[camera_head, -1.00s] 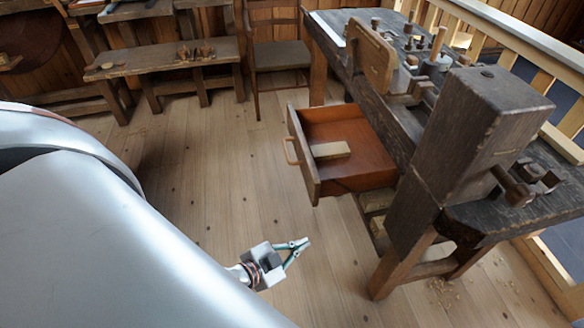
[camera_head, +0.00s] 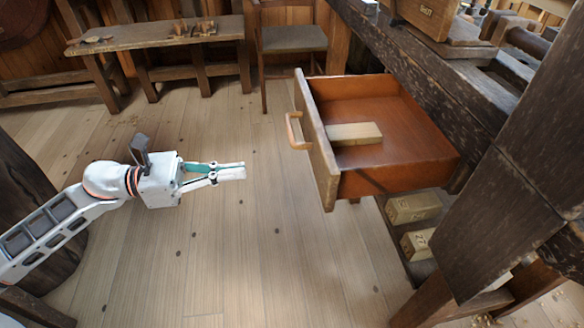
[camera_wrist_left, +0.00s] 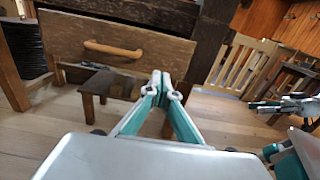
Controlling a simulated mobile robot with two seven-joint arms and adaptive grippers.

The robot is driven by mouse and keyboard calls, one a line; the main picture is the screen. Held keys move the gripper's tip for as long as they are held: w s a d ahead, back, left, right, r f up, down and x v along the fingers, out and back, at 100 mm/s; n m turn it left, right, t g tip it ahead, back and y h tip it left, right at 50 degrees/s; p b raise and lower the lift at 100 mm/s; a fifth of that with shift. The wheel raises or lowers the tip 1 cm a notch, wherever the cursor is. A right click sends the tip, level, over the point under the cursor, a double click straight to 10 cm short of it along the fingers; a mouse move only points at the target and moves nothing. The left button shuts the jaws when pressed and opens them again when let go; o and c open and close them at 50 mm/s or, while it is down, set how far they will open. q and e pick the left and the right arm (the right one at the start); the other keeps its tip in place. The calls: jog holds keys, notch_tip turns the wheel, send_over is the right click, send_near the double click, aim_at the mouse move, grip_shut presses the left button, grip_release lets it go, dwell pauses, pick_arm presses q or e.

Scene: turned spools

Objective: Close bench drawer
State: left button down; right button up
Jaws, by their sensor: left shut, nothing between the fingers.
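The bench drawer is pulled out of the dark workbench (camera_head: 420,60). Its front panel (camera_head: 318,150) faces left and carries a curved wooden handle (camera_head: 293,130). The reddish drawer interior (camera_head: 400,110) holds a pale wooden block (camera_head: 354,133). My left gripper (camera_head: 243,172) is shut and empty. It points at the drawer front from the left, with floor showing between them in the head view. In the left wrist view the shut fingertips (camera_wrist_left: 160,76) appear to the right of and below the handle (camera_wrist_left: 113,48).
Marked wooden blocks (camera_head: 413,207) sit on a low shelf under the drawer. A chair (camera_head: 291,40) and a low bench (camera_head: 155,34) stand at the back. Plank floor (camera_head: 230,260) is clear around my left gripper. Grey and teal robot parts show at right in the left wrist view.

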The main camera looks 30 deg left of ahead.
aim_at(318, 161)
pick_arm(q)
jog(key=x, duration=1.4)
jog(key=shift+r, duration=0.15)
pick_arm(e)
jog(key=shift+s+a+m, duration=0.1)
jog(key=shift+a+m, duration=0.1)
jog(key=shift+m, duration=0.1)
pick_arm(q)
jog(key=shift+w+d+r, duration=0.1)
jog(key=shift+w+d, duration=0.15)
jog(key=shift+d, duration=0.1)
jog(key=p+x, duration=0.1)
jog(key=x, duration=1.2)
jog(key=shift+w+d+r+p, duration=0.1)
jog(key=shift+p, duration=0.2)
jog(key=x, duration=1)
jog(key=shift+w+d+f+b, duration=0.2)
jog(key=shift+d+f+b, duration=0.1)
jog(key=shift+f+b, duration=0.05)
jog(key=shift+w+d, duration=0.25)
jog(key=shift+r, duration=0.15)
pick_arm(e)
jog(key=shift+w+d+r+n, duration=0.25)
jog(key=shift+d+n, duration=0.3)
jog(key=shift+n, duration=0.05)
pick_arm(q)
jog(key=shift+r, duration=0.1)
